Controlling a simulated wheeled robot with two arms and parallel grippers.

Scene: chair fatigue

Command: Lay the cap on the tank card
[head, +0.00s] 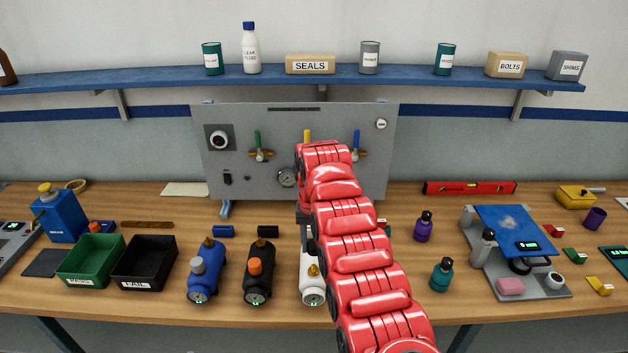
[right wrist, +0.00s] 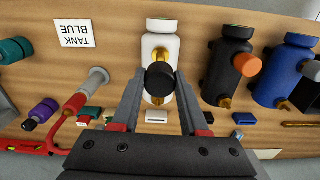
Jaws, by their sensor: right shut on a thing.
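My right gripper (right wrist: 160,92) is shut on a round black cap (right wrist: 160,78), above the white tank (head: 311,282). The white tank also shows under the cap in the right wrist view (right wrist: 155,48). A bare brass fitting shows on its top. The cap appears clear of the tank. A white card reading "TANK BLUE" (right wrist: 75,38) lies on the bench, upside down in the right wrist view, left of the white tank. It is bare; my red right arm hides that spot in the head view. My left gripper is in neither view.
A black tank (head: 258,280) with an orange cap and a blue tank (head: 203,280) with a grey cap stand beside the white tank. Purple (head: 423,228) and teal (head: 441,276) bottles stand right of my arm. A grey valve panel (head: 235,180) stands behind.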

